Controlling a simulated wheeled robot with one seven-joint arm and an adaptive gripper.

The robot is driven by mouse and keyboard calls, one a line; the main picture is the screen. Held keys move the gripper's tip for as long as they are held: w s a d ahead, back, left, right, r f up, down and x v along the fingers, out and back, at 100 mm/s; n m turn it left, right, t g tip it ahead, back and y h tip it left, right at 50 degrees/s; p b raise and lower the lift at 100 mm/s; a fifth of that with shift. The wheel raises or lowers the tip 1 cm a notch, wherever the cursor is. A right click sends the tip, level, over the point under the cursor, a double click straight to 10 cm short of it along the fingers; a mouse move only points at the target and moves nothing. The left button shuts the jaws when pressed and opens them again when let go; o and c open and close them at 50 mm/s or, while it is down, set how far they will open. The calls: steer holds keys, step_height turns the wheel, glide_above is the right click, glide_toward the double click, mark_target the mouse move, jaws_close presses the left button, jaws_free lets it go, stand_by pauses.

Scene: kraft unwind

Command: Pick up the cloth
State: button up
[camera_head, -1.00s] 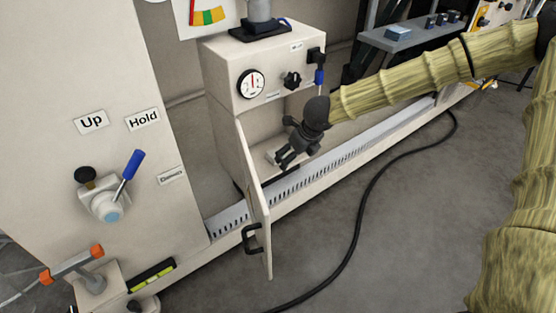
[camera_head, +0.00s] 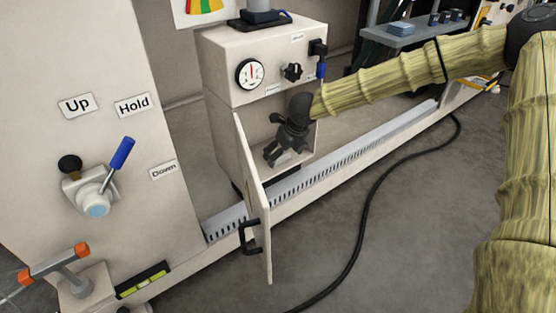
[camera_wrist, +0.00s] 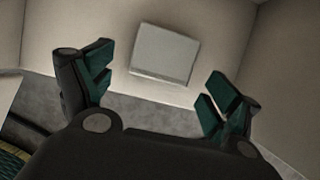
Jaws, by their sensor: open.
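A pale grey, flat rectangular pad (camera_wrist: 165,54), which looks like the folded cloth, lies inside the open cabinet (camera_head: 228,115). In the wrist view it sits beyond and between my two fingertips, apart from both. My gripper (camera_head: 279,154) is inside the cabinet's lower compartment, pointing down and left. It is open, with its two green-padded fingers spread wide and nothing between them. In the head view my gripper hides most of the compartment floor, and I cannot make out the pad there.
The cabinet door (camera_head: 252,195) with a black handle stands open towards the front. Compartment walls rise close around my gripper. A panel with a blue-handled lever (camera_head: 120,155) stands left. A black cable (camera_head: 375,200) lies on open floor. A shelf (camera_head: 412,42) stands behind.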

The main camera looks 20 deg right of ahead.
steer(key=shift+w+f, duration=0.15)
steer(key=shift+f, duration=0.25)
steer(key=shift+a, duration=0.1)
steer(key=c, duration=1)
steer(key=shift+r, duration=0.15)
